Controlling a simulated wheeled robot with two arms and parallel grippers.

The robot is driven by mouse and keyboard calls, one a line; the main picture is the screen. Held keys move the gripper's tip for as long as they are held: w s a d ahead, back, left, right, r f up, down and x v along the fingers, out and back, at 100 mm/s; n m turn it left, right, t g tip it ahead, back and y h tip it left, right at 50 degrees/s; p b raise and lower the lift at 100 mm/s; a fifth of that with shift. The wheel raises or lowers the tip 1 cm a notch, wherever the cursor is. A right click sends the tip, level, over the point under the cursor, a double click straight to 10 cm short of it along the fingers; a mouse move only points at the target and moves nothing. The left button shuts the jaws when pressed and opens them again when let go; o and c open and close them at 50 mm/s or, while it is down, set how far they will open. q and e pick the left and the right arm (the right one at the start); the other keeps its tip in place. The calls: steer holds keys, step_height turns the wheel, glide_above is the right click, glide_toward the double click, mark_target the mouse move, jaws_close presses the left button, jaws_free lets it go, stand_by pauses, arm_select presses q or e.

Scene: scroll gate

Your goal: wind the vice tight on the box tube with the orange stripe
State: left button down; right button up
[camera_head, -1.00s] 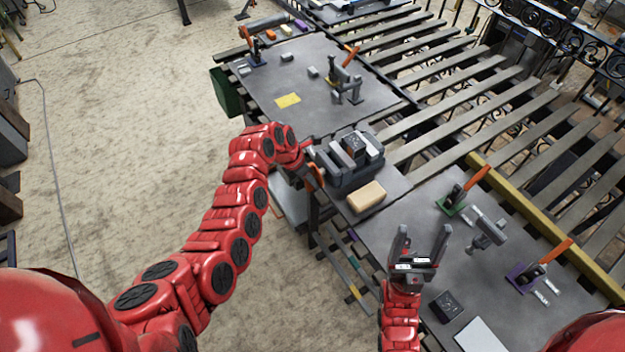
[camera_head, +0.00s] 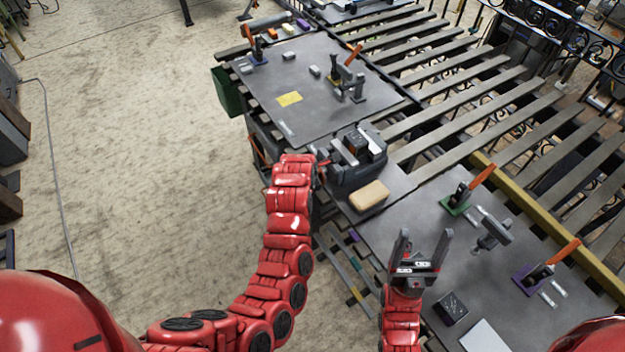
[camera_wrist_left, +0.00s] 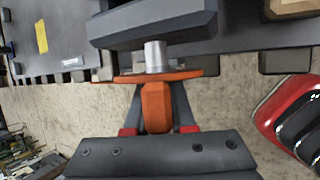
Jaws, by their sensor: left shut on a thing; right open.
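The grey vice (camera_head: 372,168) stands on the bench with a dark block (camera_head: 356,141) between its pale jaws. I cannot make out an orange stripe on the block, nor whether both jaws touch it. My left gripper (camera_wrist_left: 157,108) is shut on the orange handle (camera_wrist_left: 156,92) at the end of the vice's silver spindle (camera_wrist_left: 155,56). In the head view the handle and left gripper are mostly hidden by my red arm. My right gripper (camera_head: 420,255) is open and empty above the bench to the right.
A tan block (camera_head: 369,195) lies just in front of the vice. Another dark marked block (camera_head: 450,307) sits near my right gripper. Toggle clamps with orange handles (camera_head: 482,177) stand on the right plate. A yellow patch (camera_head: 289,98) lies on the far plate, whose middle is mostly clear.

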stand_by(0.3)
arm_select(q)
steer(key=c, duration=0.8)
jaws_free()
steer(key=shift+o, duration=0.2)
steer(key=v, duration=1.7)
steer(key=shift+s+b, duration=0.2)
steer(key=shift+b, duration=0.1)
steer(key=shift+d, duration=0.15)
